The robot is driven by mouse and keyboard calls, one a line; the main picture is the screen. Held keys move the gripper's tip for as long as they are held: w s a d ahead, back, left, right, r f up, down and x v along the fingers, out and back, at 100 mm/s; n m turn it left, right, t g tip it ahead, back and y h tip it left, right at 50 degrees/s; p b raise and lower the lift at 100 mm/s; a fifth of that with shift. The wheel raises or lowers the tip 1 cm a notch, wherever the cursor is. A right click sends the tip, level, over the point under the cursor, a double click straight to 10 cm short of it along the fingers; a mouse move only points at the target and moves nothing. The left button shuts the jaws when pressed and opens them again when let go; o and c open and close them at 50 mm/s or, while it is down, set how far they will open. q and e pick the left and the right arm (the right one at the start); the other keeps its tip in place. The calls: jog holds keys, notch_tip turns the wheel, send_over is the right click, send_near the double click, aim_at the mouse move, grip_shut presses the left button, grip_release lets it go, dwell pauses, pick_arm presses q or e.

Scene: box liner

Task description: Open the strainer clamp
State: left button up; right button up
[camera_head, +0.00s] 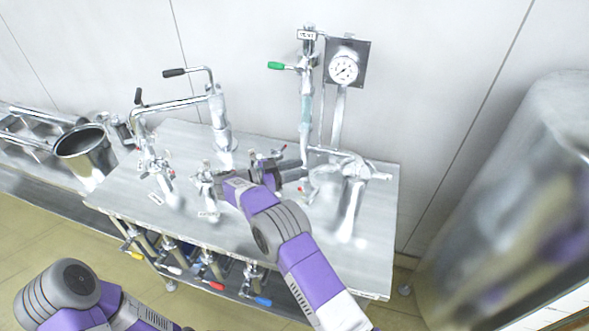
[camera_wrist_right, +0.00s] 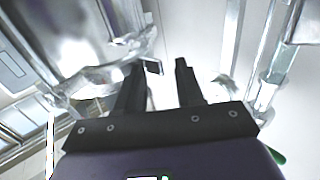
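The strainer seems to be the shiny metal cylinder (camera_head: 350,200) standing at the right of the steel table, with a horizontal pipe on top. I cannot pick out its clamp with certainty. My right gripper (camera_head: 300,172) reaches over the middle of the table, just left of this cylinder; my wrist hides part of the fittings there. In the right wrist view the two black fingers (camera_wrist_right: 158,72) stand apart with nothing clearly held between them. Blurred shiny metal lies around them, and contact cannot be told. My left gripper is out of view; only my left arm shows at lower left.
The steel table (camera_head: 375,260) carries a pressure gauge (camera_head: 344,68), a green-handled valve (camera_head: 276,65), a black-handled tap (camera_head: 175,72) and small valves (camera_head: 207,185). Coloured valve handles (camera_head: 263,301) hang below its front. A metal bucket (camera_head: 85,150) stands left; a large tank (camera_head: 520,200) stands right.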

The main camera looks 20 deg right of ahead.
jog(key=a, duration=0.7)
jog(key=shift+a, duration=0.3)
jog(key=shift+w, duration=0.1)
